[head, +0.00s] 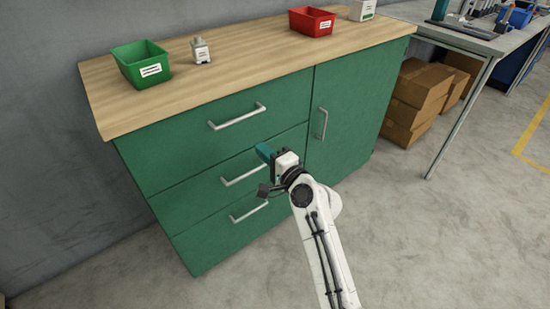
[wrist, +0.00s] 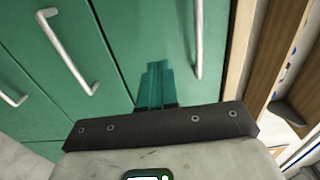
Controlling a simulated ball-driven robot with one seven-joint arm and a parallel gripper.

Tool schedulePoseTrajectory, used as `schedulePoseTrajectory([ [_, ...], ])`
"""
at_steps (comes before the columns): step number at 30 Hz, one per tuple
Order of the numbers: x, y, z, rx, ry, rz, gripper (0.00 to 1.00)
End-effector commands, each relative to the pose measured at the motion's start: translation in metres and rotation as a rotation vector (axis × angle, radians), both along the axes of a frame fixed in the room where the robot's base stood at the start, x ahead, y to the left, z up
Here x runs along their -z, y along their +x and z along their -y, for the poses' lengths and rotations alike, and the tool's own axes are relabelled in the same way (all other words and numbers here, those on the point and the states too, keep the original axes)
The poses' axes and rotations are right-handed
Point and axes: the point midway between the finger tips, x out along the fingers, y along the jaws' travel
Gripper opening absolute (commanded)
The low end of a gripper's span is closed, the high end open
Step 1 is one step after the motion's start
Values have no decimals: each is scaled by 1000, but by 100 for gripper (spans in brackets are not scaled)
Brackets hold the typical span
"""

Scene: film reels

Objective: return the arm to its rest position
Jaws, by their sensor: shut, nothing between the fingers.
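My gripper (head: 264,153) is at the end of my white arm, in front of the green cabinet (head: 193,153) in the head view. Its teal fingers are together with nothing between them, and they also show in the wrist view (wrist: 155,86). The arm reaches up from the bottom of the head view and bends at the wrist. In the head view the gripper overlaps the drawer fronts near the middle handle (head: 243,175). I cannot tell the exact gap to the cabinet. The drawers and door look shut.
On the wooden top (head: 235,62) stand a green bin (head: 141,66), a small grey-white object (head: 201,51), a red bin (head: 311,22) and a white box (head: 362,10). Cardboard boxes (head: 418,90) and a workbench (head: 475,40) are at right. The floor (head: 440,250) at right is clear.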

Motion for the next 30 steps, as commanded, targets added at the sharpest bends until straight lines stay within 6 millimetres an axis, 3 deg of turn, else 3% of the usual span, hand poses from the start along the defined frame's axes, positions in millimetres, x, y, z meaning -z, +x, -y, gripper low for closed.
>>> schedulePoseTrajectory([
  [6, 0, -27, 18, 0, 0, -1, 0],
  [16, 0, -36, 24, 0, 1, -1, 0],
  [19, 17, -50, 34, -16, -86, -12, 0],
  [23, 60, -94, 60, -73, -337, -49, 0],
  [27, 113, -163, 104, -166, -666, -134, 0],
  [30, 142, -216, 137, -243, -874, -213, 0],
])
